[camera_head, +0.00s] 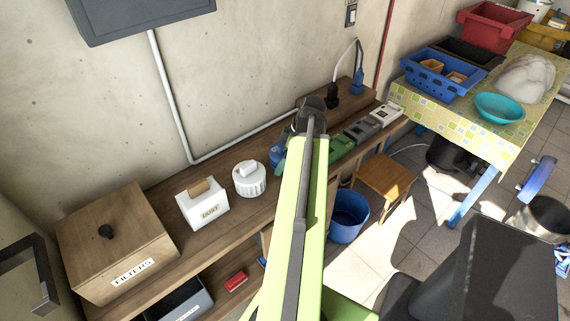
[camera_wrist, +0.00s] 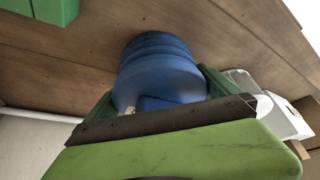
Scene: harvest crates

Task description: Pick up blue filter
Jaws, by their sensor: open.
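The blue filter (camera_wrist: 162,62) is a ridged blue cylinder on the wooden shelf in the wrist view. In the head view a small part of the blue filter (camera_head: 276,153) shows left of my arm; the rest is hidden behind it. My gripper (camera_wrist: 157,90) is open, with one green finger on each side of the blue filter. The fingers look close to its sides, but I cannot tell whether they touch. In the head view my arm reaches over the shelf and mostly hides the gripper.
A white ribbed canister (camera_head: 249,183), a white DUST box (camera_head: 204,208) and a wooden FILTERS box (camera_head: 116,243) stand left along the shelf (camera_head: 226,232). A green block (camera_head: 341,146) and other boxes lie right. A blue bin (camera_head: 349,217) stands below.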

